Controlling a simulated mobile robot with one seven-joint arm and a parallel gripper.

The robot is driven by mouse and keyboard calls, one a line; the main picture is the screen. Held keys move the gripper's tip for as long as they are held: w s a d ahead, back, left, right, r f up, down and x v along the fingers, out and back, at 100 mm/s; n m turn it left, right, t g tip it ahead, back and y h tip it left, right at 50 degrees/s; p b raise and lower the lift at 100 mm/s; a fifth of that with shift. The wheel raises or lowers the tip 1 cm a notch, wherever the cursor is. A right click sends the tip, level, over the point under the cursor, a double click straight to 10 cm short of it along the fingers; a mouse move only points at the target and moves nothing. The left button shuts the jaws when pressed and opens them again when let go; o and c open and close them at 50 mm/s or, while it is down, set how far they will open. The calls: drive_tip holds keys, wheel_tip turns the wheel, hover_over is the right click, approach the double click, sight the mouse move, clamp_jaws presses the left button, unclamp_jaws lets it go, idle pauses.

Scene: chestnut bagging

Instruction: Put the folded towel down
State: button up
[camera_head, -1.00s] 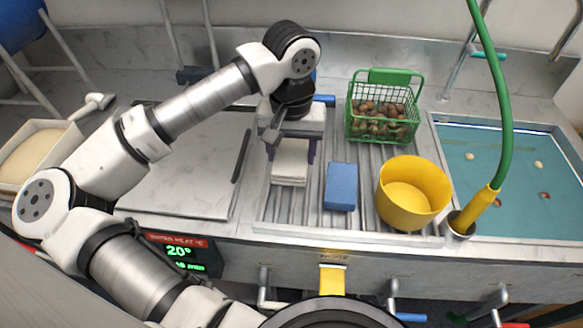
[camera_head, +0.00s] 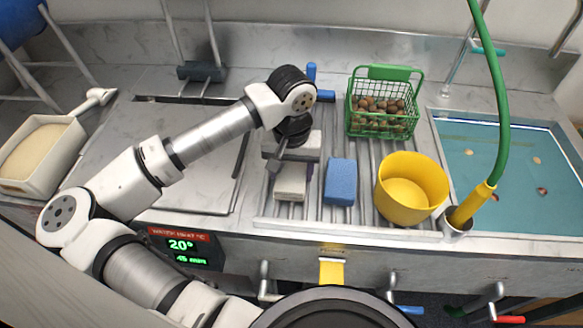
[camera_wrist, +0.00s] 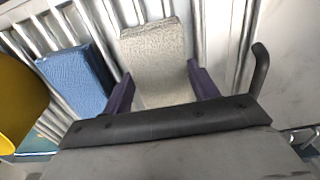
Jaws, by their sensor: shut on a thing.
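The folded towel (camera_head: 291,186) is a pale, off-white block, low over the ribbed metal drainboard (camera_head: 312,213). My gripper (camera_head: 290,172) is above it, pointing down, and mostly hides its far part in the head view. In the wrist view the towel (camera_wrist: 157,60) sits between the two purple fingers of my gripper (camera_wrist: 160,92), which are shut on its sides. I cannot tell whether the towel touches the drainboard.
A blue sponge (camera_head: 340,182) lies close to the right of the towel. A yellow bucket (camera_head: 411,190) and a green basket (camera_head: 383,122) of chestnuts stand further right. A water basin (camera_head: 500,165) is at far right. A flat lid (camera_head: 185,178) lies left.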

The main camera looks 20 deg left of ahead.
sight(291, 173)
drive_tip(key=o, duration=0.9)
drive_tip(key=shift+o, duration=0.2)
drive_tip(key=shift+r, duration=0.1)
drive_tip(key=shift+r+p, duration=0.15)
drive_tip(key=shift+p, duration=0.3)
drive_tip(key=shift+r+b, duration=0.3)
drive_tip(key=shift+b, duration=0.1)
wheel_tip(291, 173, up, 11)
drive_tip(key=b, duration=0.2)
drive_tip(key=shift+b, duration=0.35)
